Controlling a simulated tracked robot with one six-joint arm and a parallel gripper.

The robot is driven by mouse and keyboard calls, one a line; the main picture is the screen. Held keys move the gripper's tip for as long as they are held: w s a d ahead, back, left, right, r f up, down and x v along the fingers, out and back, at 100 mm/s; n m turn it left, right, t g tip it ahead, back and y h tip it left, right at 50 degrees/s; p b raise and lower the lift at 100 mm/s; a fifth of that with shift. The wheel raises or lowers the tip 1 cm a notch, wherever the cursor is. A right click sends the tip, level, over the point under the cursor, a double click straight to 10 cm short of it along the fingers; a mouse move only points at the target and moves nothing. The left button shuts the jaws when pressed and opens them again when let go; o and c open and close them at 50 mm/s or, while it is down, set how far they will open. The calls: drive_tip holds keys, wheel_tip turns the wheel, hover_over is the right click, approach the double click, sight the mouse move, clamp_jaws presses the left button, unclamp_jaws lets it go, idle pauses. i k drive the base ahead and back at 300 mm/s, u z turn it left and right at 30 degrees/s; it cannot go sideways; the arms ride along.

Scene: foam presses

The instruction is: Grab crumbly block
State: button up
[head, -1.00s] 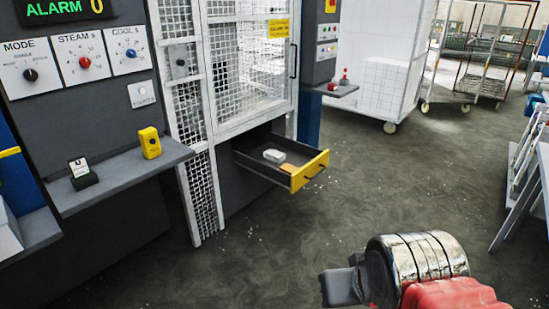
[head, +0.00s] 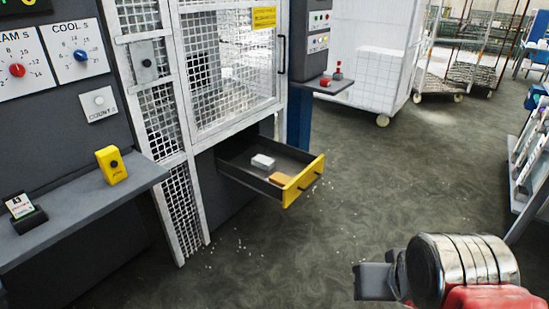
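An open drawer with a yellow front (head: 303,182) sticks out below the mesh cage of the press. A small white block (head: 263,161) lies in it towards the back. A flat tan-orange piece (head: 281,179) lies near the drawer front. I cannot tell from here which of them is crumbly. My gripper (head: 374,281) is at the lower right, well to the right of the drawer and nearer to me. Its dark end shows side-on, and whether the fingers are apart is not visible. Nothing is seen held in it.
A grey shelf (head: 85,209) at left bears a yellow box (head: 112,166) and a small card holder (head: 23,213). White crumbs are scattered on the floor (head: 262,250). A white cart (head: 375,60) stands behind. The floor between drawer and gripper is clear.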

sight(262, 161)
drive_tip(key=z, duration=0.15)
drive_tip(key=i, duration=2.35)
drive_tip(key=u, duration=1.05)
drive_tip(key=i, duration=0.5)
drive_tip(key=u, duration=0.65)
drive_tip(key=i, duration=0.5)
drive_tip(key=u, duration=0.25)
